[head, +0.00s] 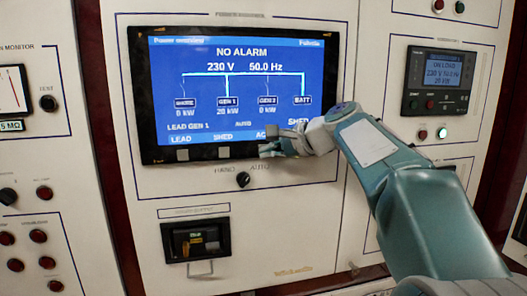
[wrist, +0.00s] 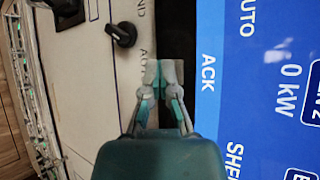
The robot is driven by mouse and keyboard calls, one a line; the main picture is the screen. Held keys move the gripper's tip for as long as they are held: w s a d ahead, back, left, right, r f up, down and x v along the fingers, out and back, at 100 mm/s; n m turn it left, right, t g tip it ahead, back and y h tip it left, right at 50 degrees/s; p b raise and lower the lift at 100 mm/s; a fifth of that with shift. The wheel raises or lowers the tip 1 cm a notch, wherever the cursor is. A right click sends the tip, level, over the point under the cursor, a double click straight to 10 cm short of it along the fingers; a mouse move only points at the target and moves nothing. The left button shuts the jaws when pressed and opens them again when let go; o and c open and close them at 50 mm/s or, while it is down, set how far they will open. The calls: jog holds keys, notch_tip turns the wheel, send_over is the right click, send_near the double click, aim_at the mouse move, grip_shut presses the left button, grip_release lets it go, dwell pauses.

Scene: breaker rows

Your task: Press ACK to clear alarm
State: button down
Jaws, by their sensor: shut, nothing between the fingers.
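The control screen (head: 235,95) is lit blue and reads "NO ALARM" at the top. Its bottom line shows LEAD, SHED and the start of "ACK" (head: 262,134); the wrist view shows the full ACK label (wrist: 208,73). My gripper (head: 268,150) is shut and empty, with its fingertips at the lower bezel just below that label. In the wrist view, the fingertips (wrist: 160,68) lie over the dark bezel beside ACK.
Two grey bezel buttons show left of my gripper, under LEAD (head: 182,155) and SHED (head: 224,152). A black HAND/AUTO knob (head: 243,179) is just below; it also shows in the wrist view (wrist: 121,35). A small controller (head: 437,80) is at right.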

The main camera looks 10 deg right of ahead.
jog(key=shift+s, duration=0.8)
jog(key=s, duration=0.5)
dwell(0.5)
jog(key=s+f+n+g+h, duration=0.4)
jog(key=s+f+n+h, duration=0.4)
jog(key=s+f, duration=1.7)
jog(key=n, duration=0.5)
jog(key=shift+s+a+f+n, duration=0.15)
jog(key=shift+a+f+n, duration=0.1)
jog(key=shift+f+n, duration=0.15)
